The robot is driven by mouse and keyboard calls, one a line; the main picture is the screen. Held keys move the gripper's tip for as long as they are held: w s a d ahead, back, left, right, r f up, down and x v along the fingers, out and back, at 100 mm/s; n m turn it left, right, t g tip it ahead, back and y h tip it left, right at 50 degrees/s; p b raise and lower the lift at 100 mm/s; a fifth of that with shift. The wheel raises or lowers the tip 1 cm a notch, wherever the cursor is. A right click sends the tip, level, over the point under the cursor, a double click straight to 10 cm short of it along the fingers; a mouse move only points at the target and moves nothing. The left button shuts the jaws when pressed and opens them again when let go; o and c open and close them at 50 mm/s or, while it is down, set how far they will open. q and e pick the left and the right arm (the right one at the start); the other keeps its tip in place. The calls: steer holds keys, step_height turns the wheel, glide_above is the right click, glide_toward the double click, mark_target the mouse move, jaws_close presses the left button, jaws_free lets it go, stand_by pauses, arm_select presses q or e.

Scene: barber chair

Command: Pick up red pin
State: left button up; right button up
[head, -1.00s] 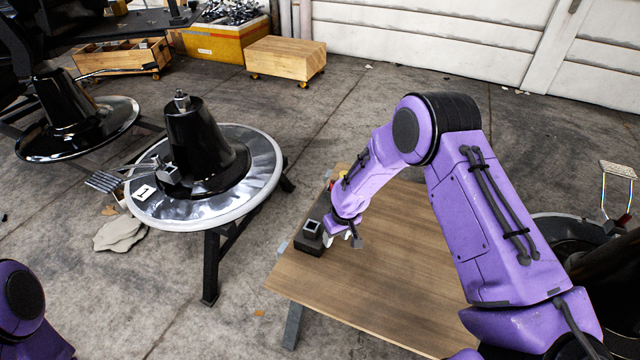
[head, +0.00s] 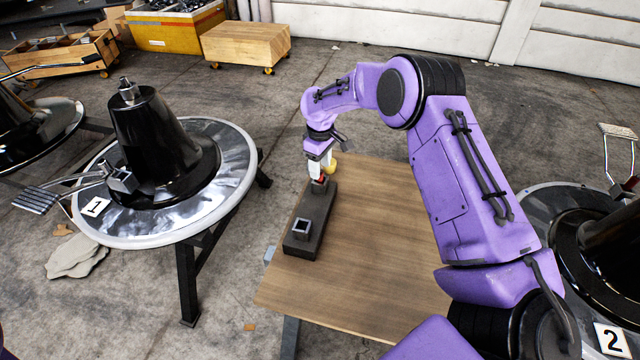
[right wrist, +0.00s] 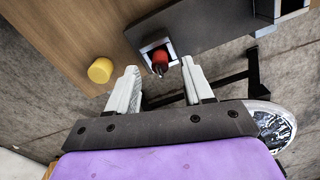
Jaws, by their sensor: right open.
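The red pin (right wrist: 160,60) stands in a square metal socket (right wrist: 152,46) of the dark block in the right wrist view. In the head view a little of the red pin (head: 322,180) shows at the block's far end, just under my right gripper (head: 321,170). In the right wrist view my right gripper (right wrist: 162,82) is open, its two pale fingers apart with the red pin between and just beyond their tips. Nothing is held. My left gripper is not in view.
The dark block (head: 312,220) lies along the wooden table's (head: 370,260) left edge, with an empty-looking socket (head: 302,228) at its near end. A yellow cylinder (right wrist: 100,70) stands on the table beside the block. The table's middle is clear. A round stand marked 1 (head: 230,165) is left.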

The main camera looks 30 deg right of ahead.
steer(key=shift+w+f, duration=0.1)
steer(key=shift+f, duration=0.85)
steer(key=shift+r, duration=0.1)
jaws_close()
steer(key=shift+r, duration=0.15)
step_height(320, 180, up, 18)
steer(key=p, duration=1.3)
steer(key=shift+r, duration=0.1)
